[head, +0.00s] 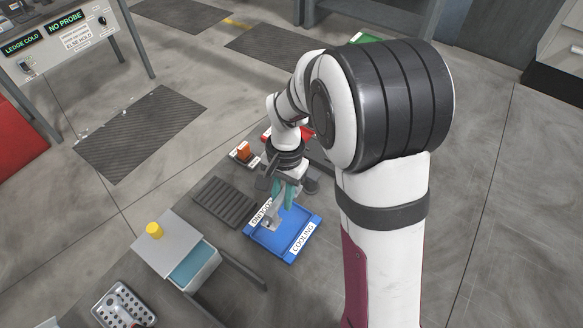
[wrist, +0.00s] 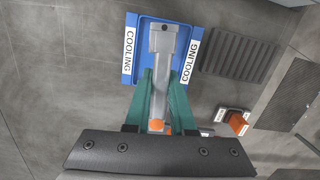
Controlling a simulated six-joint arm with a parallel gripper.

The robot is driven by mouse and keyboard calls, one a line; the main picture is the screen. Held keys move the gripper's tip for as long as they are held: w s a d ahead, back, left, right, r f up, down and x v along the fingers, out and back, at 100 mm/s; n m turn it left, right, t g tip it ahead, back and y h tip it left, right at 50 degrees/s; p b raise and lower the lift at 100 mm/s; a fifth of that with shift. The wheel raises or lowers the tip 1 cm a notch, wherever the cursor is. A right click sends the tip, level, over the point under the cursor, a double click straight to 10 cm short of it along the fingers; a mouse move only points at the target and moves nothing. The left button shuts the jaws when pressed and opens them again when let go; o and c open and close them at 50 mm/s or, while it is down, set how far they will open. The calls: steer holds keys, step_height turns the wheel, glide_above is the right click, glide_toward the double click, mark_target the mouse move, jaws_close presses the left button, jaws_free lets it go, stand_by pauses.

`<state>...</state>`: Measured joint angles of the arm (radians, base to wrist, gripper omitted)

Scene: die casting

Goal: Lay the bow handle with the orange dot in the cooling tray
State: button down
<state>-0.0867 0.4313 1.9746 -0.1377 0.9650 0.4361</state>
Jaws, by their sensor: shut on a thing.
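The blue cooling tray (head: 284,252) with white COOLING labels lies on the floor-level surface; it also shows at the top of the wrist view (wrist: 136,78). My gripper (wrist: 160,88) has teal fingers shut on a grey metal bow handle (wrist: 163,42). A patch of orange shows on the handle near the gripper's base in the wrist view. The handle's far block end lies over the tray, between its two labels. In the head view the handle (head: 271,218) is partly hidden by my fingers. I cannot tell whether it touches the tray floor.
A dark ribbed mat (head: 226,201) lies left of the tray. An orange block (head: 243,150) with labels stands behind it.

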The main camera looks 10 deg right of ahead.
step_height(320, 180, down, 2)
steer(key=m, duration=0.1)
glide_above(281, 228)
steer(key=shift+w+d+f, duration=0.1)
steer(key=shift+f, duration=1.4)
steer(key=shift+w+d+f, duration=0.1)
steer(key=shift+f, duration=1.4)
steer(key=shift+f, duration=0.8)
steer(key=shift+c, duration=1.8)
jaws_free()
steer(key=shift+s, duration=0.1)
steer(key=shift+r, duration=4.05)
